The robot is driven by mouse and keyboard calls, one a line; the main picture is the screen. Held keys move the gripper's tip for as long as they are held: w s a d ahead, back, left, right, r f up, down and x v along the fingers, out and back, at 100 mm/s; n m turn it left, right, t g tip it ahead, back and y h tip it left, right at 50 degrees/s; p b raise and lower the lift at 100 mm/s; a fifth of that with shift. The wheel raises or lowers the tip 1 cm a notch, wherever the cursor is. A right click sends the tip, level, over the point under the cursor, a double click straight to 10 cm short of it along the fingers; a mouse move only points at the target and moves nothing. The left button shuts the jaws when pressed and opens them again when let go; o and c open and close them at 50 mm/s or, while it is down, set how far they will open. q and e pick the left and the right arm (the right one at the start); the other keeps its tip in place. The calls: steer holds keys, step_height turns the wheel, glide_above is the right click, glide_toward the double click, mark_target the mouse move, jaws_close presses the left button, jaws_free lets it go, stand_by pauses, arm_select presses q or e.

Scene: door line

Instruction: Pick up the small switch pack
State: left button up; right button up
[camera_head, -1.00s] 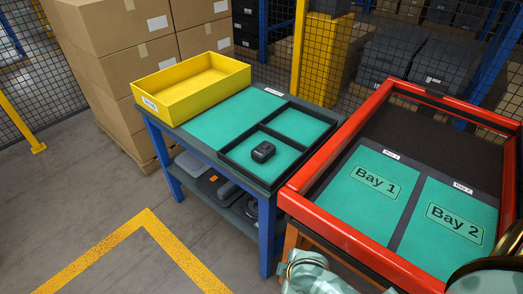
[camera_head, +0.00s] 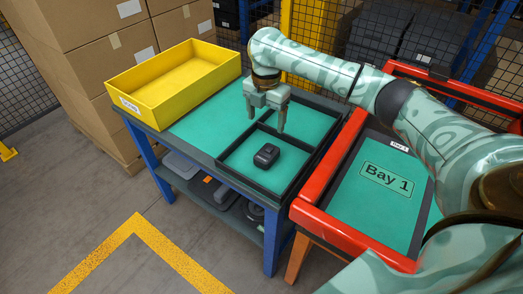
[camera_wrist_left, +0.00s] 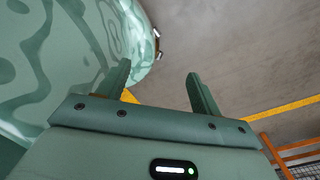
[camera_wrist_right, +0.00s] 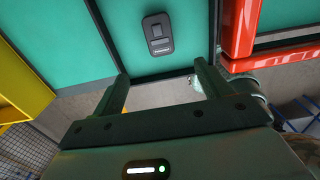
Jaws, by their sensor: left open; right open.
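The small switch pack (camera_head: 266,155) is a dark block lying in the nearer compartment of the black-rimmed tray (camera_head: 235,173) on the blue-legged table. It also shows in the right wrist view (camera_wrist_right: 158,34), beyond the fingertips, with a grey button on top. My right gripper (camera_head: 267,122) is open and empty, fingers down, above the tray and behind the pack, apart from it. It also shows in the right wrist view (camera_wrist_right: 160,82). My left gripper (camera_wrist_left: 158,75) is open and empty in the left wrist view, over bare floor. It is not seen in the head view.
A yellow bin (camera_head: 180,88) stands on the table's left part. A red-framed tray with a green Bay 1 panel (camera_head: 375,195) stands to the right; my right arm covers much of it. Stacked cartons (camera_head: 95,50) and mesh fencing are behind. Floor is free in front.

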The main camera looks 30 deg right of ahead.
steer(key=b, duration=0.5)
glide_above(266, 155)
step_height(266, 155, down, 10)
steer(key=shift+w+a+f, duration=0.1)
steer(key=shift+a, duration=0.05)
steer(key=shift+f, duration=0.3)
steer(key=shift+f+b, duration=0.3)
steer(key=shift+f, duration=0.05)
steer(key=f+b, duration=0.1)
steer(key=f, duration=0.1)
steer(key=f+b, duration=0.2)
steer(key=shift+d+f, duration=0.2)
steer(key=shift+f, duration=0.1)
steer(key=shift+r, duration=0.25)
arm_select(q)
steer(key=s+f+g, duration=0.1)
steer(key=s+f, duration=0.3)
steer(key=f, duration=0.4)
steer(key=shift+s+f, duration=0.2)
steer(key=shift+s, duration=0.1)
arm_select(e)
steer(key=c, duration=1.1)
